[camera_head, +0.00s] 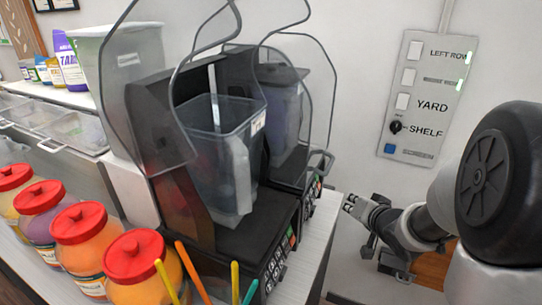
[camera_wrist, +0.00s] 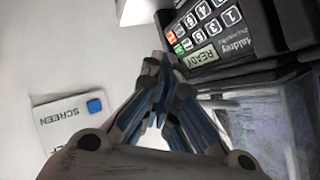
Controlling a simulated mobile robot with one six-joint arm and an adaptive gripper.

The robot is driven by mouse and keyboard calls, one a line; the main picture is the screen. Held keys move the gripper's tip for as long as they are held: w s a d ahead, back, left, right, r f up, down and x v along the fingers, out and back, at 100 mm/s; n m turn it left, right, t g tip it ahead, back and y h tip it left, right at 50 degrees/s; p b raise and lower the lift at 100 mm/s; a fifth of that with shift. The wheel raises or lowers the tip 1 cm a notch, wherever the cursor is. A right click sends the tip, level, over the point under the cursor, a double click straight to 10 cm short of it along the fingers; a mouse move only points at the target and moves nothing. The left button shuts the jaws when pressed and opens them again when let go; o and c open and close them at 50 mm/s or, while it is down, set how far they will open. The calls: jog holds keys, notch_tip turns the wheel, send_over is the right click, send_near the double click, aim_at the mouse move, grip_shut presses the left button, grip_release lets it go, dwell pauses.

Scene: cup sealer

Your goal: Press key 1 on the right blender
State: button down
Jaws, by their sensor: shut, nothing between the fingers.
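The right blender (camera_head: 285,115) stands behind the nearer left blender (camera_head: 235,150), with a clear jug under a raised transparent cover. Its keypad (camera_head: 310,200) shows small at its right front edge. In the wrist view a dark keypad (camera_wrist: 205,30) with white number keys, likely the same one, appears turned. Key 1 (camera_wrist: 232,16) seems to be at the row's right end, and the display (camera_wrist: 199,57) reads READY. My gripper (camera_head: 350,203) is shut and empty, just right of the right blender. Its fingertips (camera_wrist: 163,62) appear beside the display; contact cannot be told.
Several red-lidded jars (camera_head: 80,225) line the front left. Coloured straws or sticks (camera_head: 192,270) rise at the bottom. A labelled switch panel (camera_head: 425,95) is on the wall behind my arm. Wall and open space lie right of the counter.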

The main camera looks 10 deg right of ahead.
jog(key=shift+w+a+f+m+t+y+p, duration=0.2)
jog(key=shift+w+f+m+t+y+p, duration=0.15)
jog(key=shift+f+y, duration=0.4)
jog(key=shift+a+r, duration=0.1)
jog(key=w+a+f+b, duration=0.2)
jog(key=w+a+b, duration=0.2)
jog(key=a+b, duration=0.1)
jog(key=shift+w+a+f+b, duration=0.3)
jog(key=shift+w+a+b, duration=0.05)
jog(key=shift+a, duration=0.55)
jog(key=shift+a, duration=0.1)
dwell(0.6)
jog(key=shift+w+a+f, duration=0.15)
jog(key=shift+w+a, duration=0.05)
